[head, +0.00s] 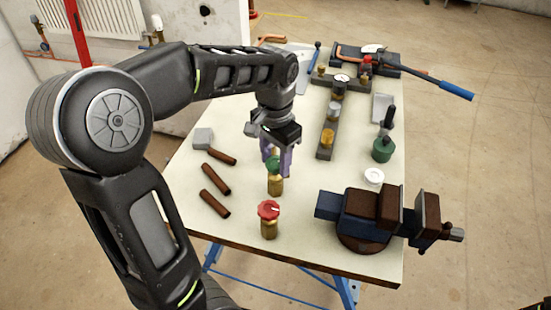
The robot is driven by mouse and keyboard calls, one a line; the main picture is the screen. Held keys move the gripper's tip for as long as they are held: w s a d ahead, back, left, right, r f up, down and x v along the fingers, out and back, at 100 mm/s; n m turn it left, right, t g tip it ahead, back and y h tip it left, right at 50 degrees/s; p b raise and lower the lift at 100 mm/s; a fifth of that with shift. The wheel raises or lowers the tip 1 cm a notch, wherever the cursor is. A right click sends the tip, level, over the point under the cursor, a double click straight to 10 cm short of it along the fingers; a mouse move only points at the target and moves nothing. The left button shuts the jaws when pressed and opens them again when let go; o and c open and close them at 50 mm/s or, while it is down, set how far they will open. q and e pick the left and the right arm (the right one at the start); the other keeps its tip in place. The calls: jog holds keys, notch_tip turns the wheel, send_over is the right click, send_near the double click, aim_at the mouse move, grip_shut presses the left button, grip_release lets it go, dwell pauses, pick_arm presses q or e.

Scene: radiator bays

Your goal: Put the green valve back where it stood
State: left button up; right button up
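The green valve (275,182) has a brass body and a green top and is upright near the middle of the table (245,218). My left gripper (277,161) points down at it from above, with its purple fingers at the green top, which they partly hide. I cannot tell whether the fingers are closed on it or whether its base touches the table. A similar valve with a red top (269,220) stands in front of it, near the front edge. My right gripper is not in view.
Several brown pipe pieces (215,204) and a grey-headed hammer (204,139) lie to the left. A vise (365,222) stands at front right. A dark rack (325,150) with gauge and fittings, a green bottle (382,150) and a blue-handled tool (440,85) are farther back.

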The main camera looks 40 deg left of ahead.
pick_arm(q)
jog(key=o, duration=0.5)
jog(key=shift+c, duration=0.2)
notch_tip(320, 180, up, 8)
jog(key=shift+f, duration=0.1)
jog(key=shift+s, duration=0.1)
dwell(0.6)
